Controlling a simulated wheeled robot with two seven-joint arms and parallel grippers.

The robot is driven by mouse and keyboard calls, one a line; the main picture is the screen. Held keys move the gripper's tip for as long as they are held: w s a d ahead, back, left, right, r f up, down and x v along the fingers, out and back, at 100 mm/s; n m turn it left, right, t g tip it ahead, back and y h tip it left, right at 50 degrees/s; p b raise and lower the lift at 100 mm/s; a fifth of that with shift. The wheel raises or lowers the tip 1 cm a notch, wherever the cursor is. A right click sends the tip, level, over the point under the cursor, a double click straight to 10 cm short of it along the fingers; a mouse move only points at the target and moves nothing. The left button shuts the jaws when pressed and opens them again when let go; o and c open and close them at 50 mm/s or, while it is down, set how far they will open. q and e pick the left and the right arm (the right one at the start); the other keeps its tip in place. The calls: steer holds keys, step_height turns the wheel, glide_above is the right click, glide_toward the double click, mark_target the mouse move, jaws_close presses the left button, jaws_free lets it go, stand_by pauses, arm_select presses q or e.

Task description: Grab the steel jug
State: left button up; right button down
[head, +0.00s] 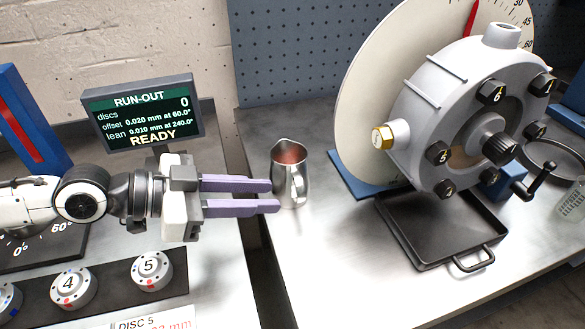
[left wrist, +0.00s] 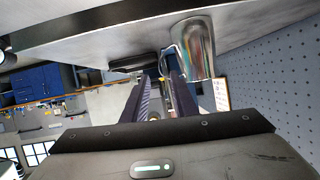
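The steel jug (head: 282,162) stands upright on the bench, near the left edge of the right-hand bench top. It has reddish contents and its handle (head: 298,186) faces the front. My left gripper (head: 275,196) comes in from the left with two purple fingers apart and its tips close to the jug's lower left side. In the left wrist view the jug (left wrist: 197,48) shows beyond the fingertips, mostly right of the gap between the fingers (left wrist: 158,80). No hold on the jug shows, and I cannot tell whether a finger touches it. My right gripper is out of view.
The grey rotor machine (head: 440,110) with a pale dial (head: 365,100) stands right of the jug. A black tray (head: 408,232) sits below it. A run-out display (head: 142,112) reading READY and numbered discs (head: 152,270) are on the left bench. A dark gap (head: 240,190) separates the benches.

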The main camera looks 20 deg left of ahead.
mark_target(304, 193)
arm_select(q)
steer(key=shift+x, duration=4.5)
jaws_close()
steer(key=shift+r, duration=0.15)
